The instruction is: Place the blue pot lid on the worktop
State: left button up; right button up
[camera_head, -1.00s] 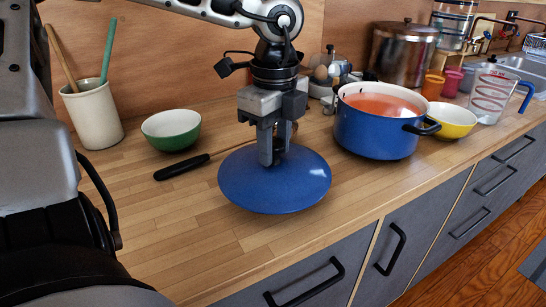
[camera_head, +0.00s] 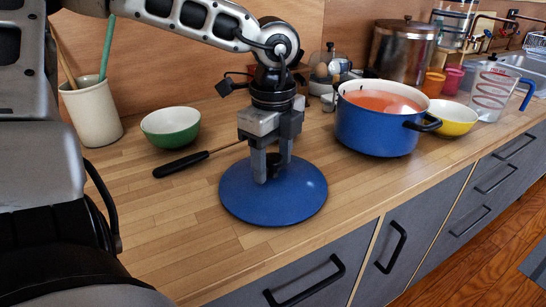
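The blue pot lid (camera_head: 273,205) lies flat, apparently resting on the wooden worktop (camera_head: 175,235), near its front edge and left of the blue pot. Its black knob (camera_head: 272,167) faces up. My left gripper (camera_head: 272,172) points down over the lid, with its two fingers spread on either side of the knob. A gap shows between the fingers and the knob, so it is open. My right gripper is not in view.
The blue pot (camera_head: 372,135) with orange contents stands right of the lid. A black-handled utensil (camera_head: 181,164) and a green bowl (camera_head: 171,130) lie behind left. A yellow bowl (camera_head: 452,118) stands right of the pot. The worktop's front left is clear.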

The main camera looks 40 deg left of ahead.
aim_at(273, 157)
pick_arm(q)
jog(key=shift+r, duration=0.1)
jog(key=shift+r+p, duration=0.3)
jog(key=shift+p, duration=0.2)
notch_tip(273, 157, up, 12)
jog(key=shift+f, duration=0.2)
